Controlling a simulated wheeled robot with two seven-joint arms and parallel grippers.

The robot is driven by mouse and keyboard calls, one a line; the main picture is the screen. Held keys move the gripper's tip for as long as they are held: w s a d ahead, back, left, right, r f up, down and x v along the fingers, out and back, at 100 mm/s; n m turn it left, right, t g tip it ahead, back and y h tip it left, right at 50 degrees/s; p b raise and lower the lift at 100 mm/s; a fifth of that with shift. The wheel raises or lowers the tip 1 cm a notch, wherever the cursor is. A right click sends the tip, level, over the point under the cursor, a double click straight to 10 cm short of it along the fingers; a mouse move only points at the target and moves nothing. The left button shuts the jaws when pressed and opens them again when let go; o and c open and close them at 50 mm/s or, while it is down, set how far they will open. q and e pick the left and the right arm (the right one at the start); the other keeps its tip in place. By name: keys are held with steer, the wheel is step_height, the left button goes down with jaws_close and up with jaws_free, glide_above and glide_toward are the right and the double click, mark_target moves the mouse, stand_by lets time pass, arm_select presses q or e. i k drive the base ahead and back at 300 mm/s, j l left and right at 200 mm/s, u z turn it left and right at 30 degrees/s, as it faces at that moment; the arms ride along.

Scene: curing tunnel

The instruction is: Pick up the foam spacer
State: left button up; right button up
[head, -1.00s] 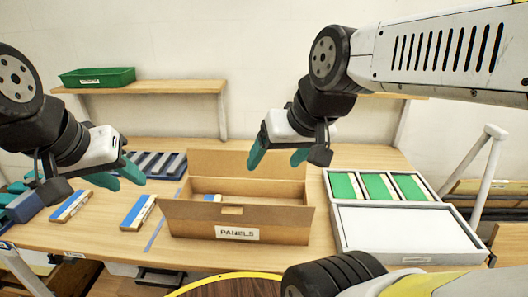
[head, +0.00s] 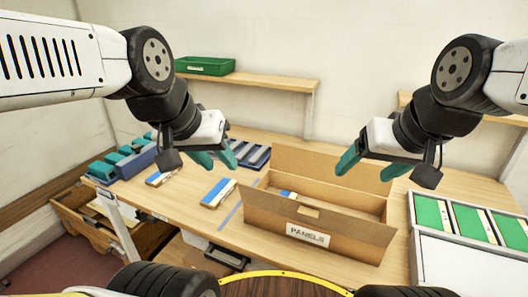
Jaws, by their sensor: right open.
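I cannot tell for sure which thing is the foam spacer. Several teal blocks (head: 103,170) sit in a row of blue bins (head: 143,158) at the table's left end. Two flat blue-topped pieces with pale edges, a left one (head: 161,177) and a right one (head: 218,193), lie on the table. My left gripper (head: 216,162) has its teal fingers apart and empty, above the table behind these pieces. My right gripper (head: 367,170) is open and empty above the cardboard box labelled PANELS (head: 345,240).
A blue slotted rack (head: 257,156) lies behind the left gripper. A grey-white tray with green panels (head: 432,213) stands at the right. A green bin (head: 205,66) is on the wall shelf (head: 262,80). A wooden crate (head: 75,215) stands left of the table.

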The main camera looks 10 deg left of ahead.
mark_target(259, 154)
steer(key=j, duration=0.95)
steer(key=i+j, duration=0.15)
steer(key=j, duration=0.8)
steer(key=z, duration=0.05)
